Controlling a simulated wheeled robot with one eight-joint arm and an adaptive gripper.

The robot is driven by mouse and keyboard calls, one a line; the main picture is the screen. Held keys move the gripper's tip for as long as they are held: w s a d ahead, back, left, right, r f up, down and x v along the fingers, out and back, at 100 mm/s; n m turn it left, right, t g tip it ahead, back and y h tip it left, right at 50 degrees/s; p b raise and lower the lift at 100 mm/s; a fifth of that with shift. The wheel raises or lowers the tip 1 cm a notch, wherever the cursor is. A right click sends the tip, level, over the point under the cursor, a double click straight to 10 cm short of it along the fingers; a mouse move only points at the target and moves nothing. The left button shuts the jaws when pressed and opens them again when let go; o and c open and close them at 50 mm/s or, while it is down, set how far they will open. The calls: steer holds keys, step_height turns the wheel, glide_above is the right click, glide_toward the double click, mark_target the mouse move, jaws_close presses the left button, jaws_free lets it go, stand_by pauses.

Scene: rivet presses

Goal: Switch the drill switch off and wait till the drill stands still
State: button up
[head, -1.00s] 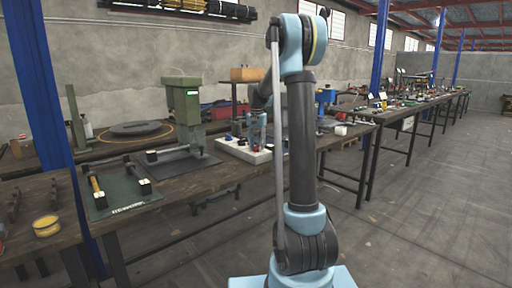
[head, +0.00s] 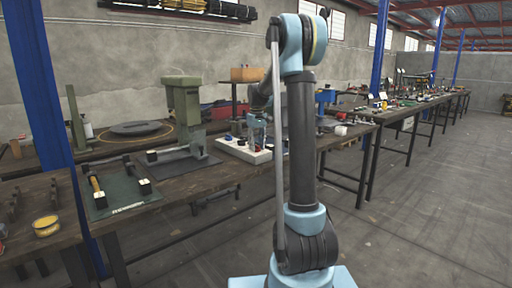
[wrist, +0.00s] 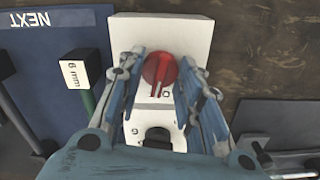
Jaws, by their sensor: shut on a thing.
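A red rotary switch (wrist: 160,70) with a pale pointer line sits on a white box (wrist: 185,30) in the wrist view. The pointer line runs toward the bottom of the picture, near a small round mark on the box. My gripper (wrist: 158,88) has one finger on each side of the red switch and is shut on it. I cannot make out the drill.
A green press (head: 186,110) stands left of the box. In the wrist view, a blue mat (wrist: 60,30) marked NEXT and a block (wrist: 75,74) marked 6 mm lie left; a dark plate (wrist: 270,115) lies right. The floor (head: 420,210) at right is clear.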

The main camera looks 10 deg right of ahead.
steer(key=shift+n, duration=1.2)
steer(key=o, duration=1.1)
step_height(320, 180, up, 12)
